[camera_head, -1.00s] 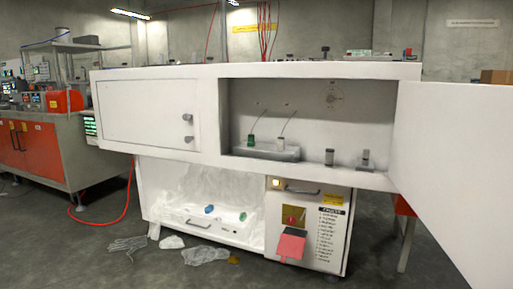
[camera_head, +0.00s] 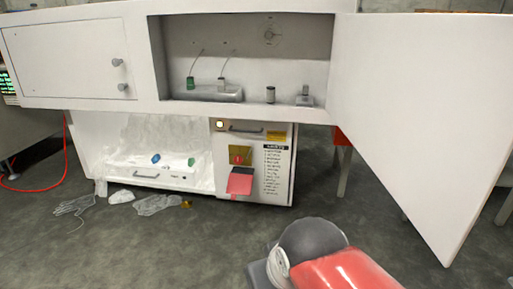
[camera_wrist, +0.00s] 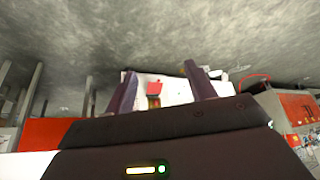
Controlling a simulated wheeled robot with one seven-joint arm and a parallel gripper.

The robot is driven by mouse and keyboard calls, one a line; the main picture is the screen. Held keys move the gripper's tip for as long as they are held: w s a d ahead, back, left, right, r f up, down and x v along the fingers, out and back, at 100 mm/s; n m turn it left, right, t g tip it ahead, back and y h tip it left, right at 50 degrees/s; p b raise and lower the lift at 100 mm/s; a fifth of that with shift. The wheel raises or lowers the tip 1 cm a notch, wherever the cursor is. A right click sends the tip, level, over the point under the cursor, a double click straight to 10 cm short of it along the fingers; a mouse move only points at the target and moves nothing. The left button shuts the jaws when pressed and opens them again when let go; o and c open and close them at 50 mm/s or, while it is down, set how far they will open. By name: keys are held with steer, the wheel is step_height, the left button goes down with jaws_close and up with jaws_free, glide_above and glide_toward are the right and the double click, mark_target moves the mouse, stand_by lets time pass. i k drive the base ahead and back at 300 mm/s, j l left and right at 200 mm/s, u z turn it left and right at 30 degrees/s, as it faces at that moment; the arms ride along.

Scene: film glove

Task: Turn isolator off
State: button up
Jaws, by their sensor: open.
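The isolator (camera_head: 240,156) is a red knob on a yellow plate, set in the white cabinet door below the enclosure. A red flap or tag (camera_head: 240,182) hangs just below it. In the wrist view the scene appears upside down, with the red tag (camera_wrist: 154,87) above the dark yellow isolator plate (camera_wrist: 154,102). My gripper (camera_wrist: 160,72) is open and empty, its two dark fingers framing the distant cabinet. It is well apart from the isolator. The head view does not show the gripper; the knob's exact angle is too small to tell.
A large white door (camera_head: 420,110) swings open on the right, overhanging the floor. Gloves and plastic sheets (camera_head: 155,204) lie on the floor before the cabinet. A door handle (camera_head: 245,128) sits above the isolator. Bare floor lies in front.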

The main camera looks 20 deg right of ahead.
mark_target(238, 159)
steer(key=i+j, duration=0.2)
steer(key=i, duration=0.25)
steer(key=i+j, duration=0.15)
steer(key=i, duration=0.3)
steer(key=i+j, duration=0.2)
steer(key=i, duration=0.3)
steer(key=i+j, duration=0.15)
steer(key=i, duration=0.3)
steer(key=j+u, duration=0.05)
